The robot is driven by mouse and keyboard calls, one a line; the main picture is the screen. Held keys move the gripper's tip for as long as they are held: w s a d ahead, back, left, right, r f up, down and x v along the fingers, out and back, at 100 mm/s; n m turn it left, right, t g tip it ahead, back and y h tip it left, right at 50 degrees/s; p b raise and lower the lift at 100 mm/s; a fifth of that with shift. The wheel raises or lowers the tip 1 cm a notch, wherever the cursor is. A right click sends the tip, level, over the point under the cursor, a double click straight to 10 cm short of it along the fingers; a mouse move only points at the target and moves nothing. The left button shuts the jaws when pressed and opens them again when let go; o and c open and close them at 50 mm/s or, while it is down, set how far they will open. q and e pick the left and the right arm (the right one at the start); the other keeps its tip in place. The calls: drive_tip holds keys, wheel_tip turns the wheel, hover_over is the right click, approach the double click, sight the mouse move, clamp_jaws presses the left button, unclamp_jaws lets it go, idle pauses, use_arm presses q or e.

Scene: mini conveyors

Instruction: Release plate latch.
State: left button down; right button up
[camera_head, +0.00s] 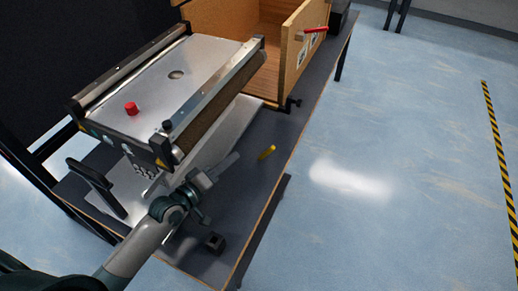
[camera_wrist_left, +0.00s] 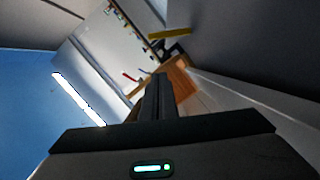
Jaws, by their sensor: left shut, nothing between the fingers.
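The mini conveyor (camera_head: 215,52) stands on the dark table with a bare metal plate on top. A red knob (camera_head: 131,108) sits near the plate's front left, and a round hole shows farther back. A small black knob (camera_head: 167,125) stands at the near end of the side rail. I cannot tell which part is the plate latch. My left gripper (camera_head: 232,158) is low beside the conveyor's near right corner, apart from the red knob. In the left wrist view its fingers (camera_wrist_left: 158,97) are together and empty. My right gripper is not in view.
A wooden box (camera_head: 292,60) with a red handle (camera_head: 315,30) stands behind the conveyor. A yellow piece (camera_head: 266,153) lies on the table right of my left gripper. A small black block (camera_head: 214,243) is near the front edge.

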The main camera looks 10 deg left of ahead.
sight(266, 153)
use_arm(q)
drive_tip(key=shift+w, duration=0.15)
